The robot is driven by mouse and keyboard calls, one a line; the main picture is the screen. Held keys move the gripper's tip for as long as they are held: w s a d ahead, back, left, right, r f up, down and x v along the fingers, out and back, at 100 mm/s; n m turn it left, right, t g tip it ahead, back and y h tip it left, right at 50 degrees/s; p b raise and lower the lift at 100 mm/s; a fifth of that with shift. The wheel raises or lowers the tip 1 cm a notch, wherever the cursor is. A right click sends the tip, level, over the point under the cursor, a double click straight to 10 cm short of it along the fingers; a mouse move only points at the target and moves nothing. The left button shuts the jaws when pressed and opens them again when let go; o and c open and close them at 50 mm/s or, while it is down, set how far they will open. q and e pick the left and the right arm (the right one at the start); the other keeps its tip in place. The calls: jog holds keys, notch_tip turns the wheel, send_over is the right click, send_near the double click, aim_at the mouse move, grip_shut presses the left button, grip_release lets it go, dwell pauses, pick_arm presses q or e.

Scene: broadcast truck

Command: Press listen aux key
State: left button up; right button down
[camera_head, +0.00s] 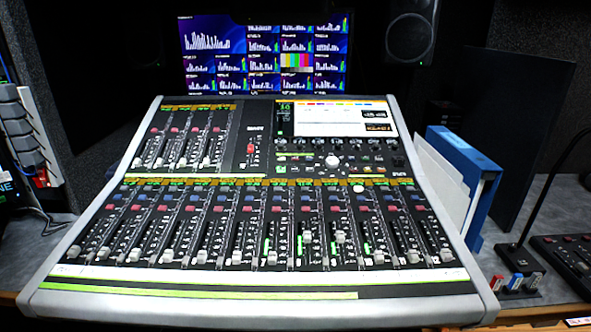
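A large mixing console (57,278) with a silver-grey frame and a black face fills the middle of the head view. Rows of small red, blue and white keys (277,209) run above its faders. The labels are too small to read, so I cannot tell which key is the listen aux key. A small block with red, white and blue keys (516,284) sits right of the console, near the base of a gooseneck stand. Neither of my grippers is in view, and nothing touches the console.
A lit monitor (265,55) stands behind the console, with a speaker (410,30) to its right. Blue and white binders (473,180) stand close to the console's right side. A thin black gooseneck (548,190) rises at the right, beside a dark control panel (572,258).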

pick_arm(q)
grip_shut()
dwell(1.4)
